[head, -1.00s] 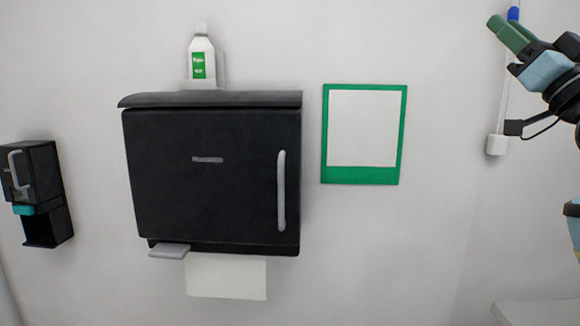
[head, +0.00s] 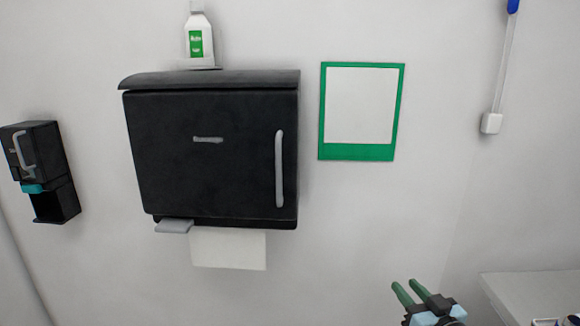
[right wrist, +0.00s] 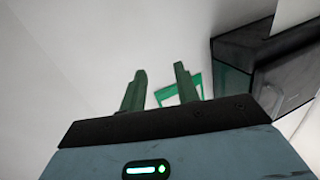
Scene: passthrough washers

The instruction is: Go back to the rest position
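My right gripper (head: 411,290) shows at the bottom of the head view, right of centre, with its two green fingers pointing up. The fingers are apart with nothing between them. In the right wrist view the same gripper (right wrist: 160,88) has a clear gap between its green fingers, and the wall shows through it. It touches nothing that I can see. My left gripper is not in view.
A black towel dispenser (head: 210,165) hangs on the wall, with a bottle (head: 199,42) on top. A green-framed sign (head: 362,152) is right of it. A small black dispenser (head: 42,170) is far left. A white counter (head: 530,290) is at lower right.

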